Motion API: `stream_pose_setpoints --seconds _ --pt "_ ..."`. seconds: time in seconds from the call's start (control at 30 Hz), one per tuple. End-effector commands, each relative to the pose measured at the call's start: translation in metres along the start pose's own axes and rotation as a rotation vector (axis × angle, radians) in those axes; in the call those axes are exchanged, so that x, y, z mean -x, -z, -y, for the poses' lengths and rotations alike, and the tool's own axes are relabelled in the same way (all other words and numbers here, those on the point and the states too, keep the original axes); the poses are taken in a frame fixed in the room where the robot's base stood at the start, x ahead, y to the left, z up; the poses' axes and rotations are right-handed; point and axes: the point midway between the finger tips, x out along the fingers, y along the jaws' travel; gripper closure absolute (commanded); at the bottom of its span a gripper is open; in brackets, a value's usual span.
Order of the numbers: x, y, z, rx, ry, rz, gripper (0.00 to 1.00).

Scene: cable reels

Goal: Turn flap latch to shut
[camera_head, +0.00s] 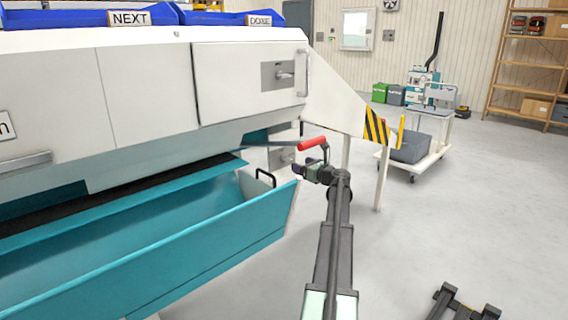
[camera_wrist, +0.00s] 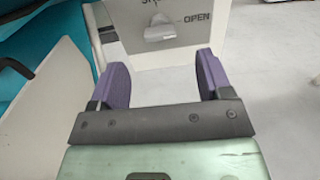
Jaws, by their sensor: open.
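A grey latch knob (camera_wrist: 158,32) sits on a pale plate (camera_wrist: 190,55) in the wrist view. The word OPEN is printed to its right, and a partly cut-off word shows above it. The knob appears to lie sideways, its right end toward OPEN. My gripper (camera_wrist: 163,78) is open and empty, its two purple fingers apart, with the knob beyond the gap between them and apart from them.
The red handle (camera_head: 312,142) stands just above my gripper. The teal trough (camera_head: 150,240) with a black handle (camera_head: 265,178) lies to the left. An upper door (camera_head: 235,85) has its own latch (camera_head: 284,73).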

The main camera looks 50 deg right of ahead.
Motion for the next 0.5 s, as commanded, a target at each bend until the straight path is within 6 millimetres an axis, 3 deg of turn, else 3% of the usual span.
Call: stream_pose_setpoints --seconds 0.1,0.23,0.5 --pt "-0.032 0.0 0.001 0.001 -0.003 0.0 0.28" --pt "-0.06 0.0 0.001 0.001 -0.002 -0.001 0.28" --pt "-0.08 0.0 0.0 0.001 0.0 -0.001 0.28"
